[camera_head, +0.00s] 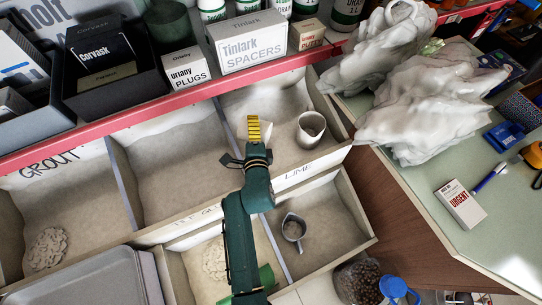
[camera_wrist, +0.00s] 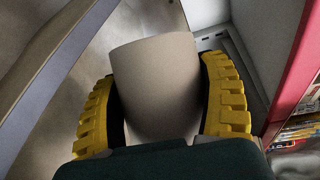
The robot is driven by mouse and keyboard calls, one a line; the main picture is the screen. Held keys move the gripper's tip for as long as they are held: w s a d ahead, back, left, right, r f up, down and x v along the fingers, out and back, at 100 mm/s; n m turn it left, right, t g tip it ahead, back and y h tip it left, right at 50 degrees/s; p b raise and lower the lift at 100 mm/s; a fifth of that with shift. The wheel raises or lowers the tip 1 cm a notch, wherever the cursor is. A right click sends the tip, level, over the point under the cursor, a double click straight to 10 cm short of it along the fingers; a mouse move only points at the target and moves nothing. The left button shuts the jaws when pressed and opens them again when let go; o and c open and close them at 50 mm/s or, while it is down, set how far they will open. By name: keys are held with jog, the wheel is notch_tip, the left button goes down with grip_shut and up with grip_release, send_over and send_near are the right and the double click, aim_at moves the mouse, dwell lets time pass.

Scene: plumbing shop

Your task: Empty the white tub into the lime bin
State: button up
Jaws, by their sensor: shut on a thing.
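My gripper, with yellow ribbed fingers (camera_head: 253,128), is over the upper right bin in the head view. In the wrist view its fingers (camera_wrist: 165,110) are shut on the sides of a pale, smooth, rounded vessel, the white tub (camera_wrist: 157,75). Its mouth and contents are hidden there. In the head view a pale open vessel (camera_head: 311,129) shows right of the fingers, apart from them in the picture; I cannot tell whether it is the held tub. LIME is written on the wall (camera_head: 298,172) between the upper right and lower right bins.
A grey jug (camera_head: 293,228) is in the lower right bin. A red shelf edge (camera_head: 160,112) with boxes, including Tinlark Spacers (camera_head: 247,42), overhangs the back. White bags (camera_head: 425,100) lie at right.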

jog(key=shift+s+d+f, duration=0.15)
jog(key=shift+s, duration=0.05)
jog(key=shift+w+m, duration=0.2)
jog(key=shift+m, duration=0.1)
